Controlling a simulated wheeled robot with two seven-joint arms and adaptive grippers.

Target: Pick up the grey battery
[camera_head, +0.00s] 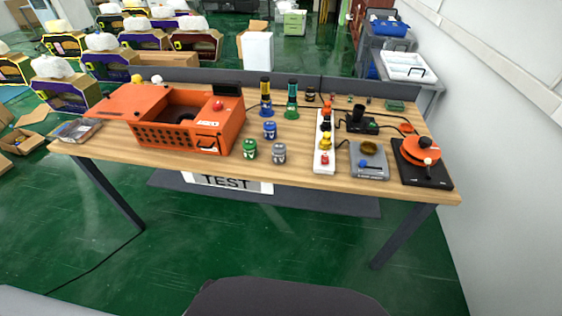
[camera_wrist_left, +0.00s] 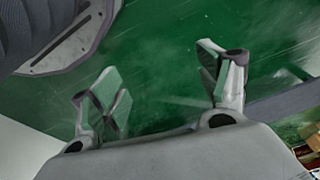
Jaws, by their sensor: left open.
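The grey battery (camera_head: 279,153) stands upright on the wooden table (camera_head: 350,200) near its front edge, in the head view. A green battery (camera_head: 249,148) stands just to its left, and a blue battery (camera_head: 270,130) stands behind. My left gripper (camera_wrist_left: 165,95) shows in the left wrist view with its two fingers wide apart. Nothing is between them, and the green floor lies beyond. Neither gripper shows in the head view, and the grey battery does not show in the wrist view.
An orange crate (camera_head: 178,137) stands left of the batteries. A blue-based tube (camera_head: 266,100) and a green-based tube (camera_head: 291,103) stand behind them. A white power strip (camera_head: 324,160) lies to the right, then a grey device (camera_head: 369,172) and a black-based orange device (camera_head: 425,176).

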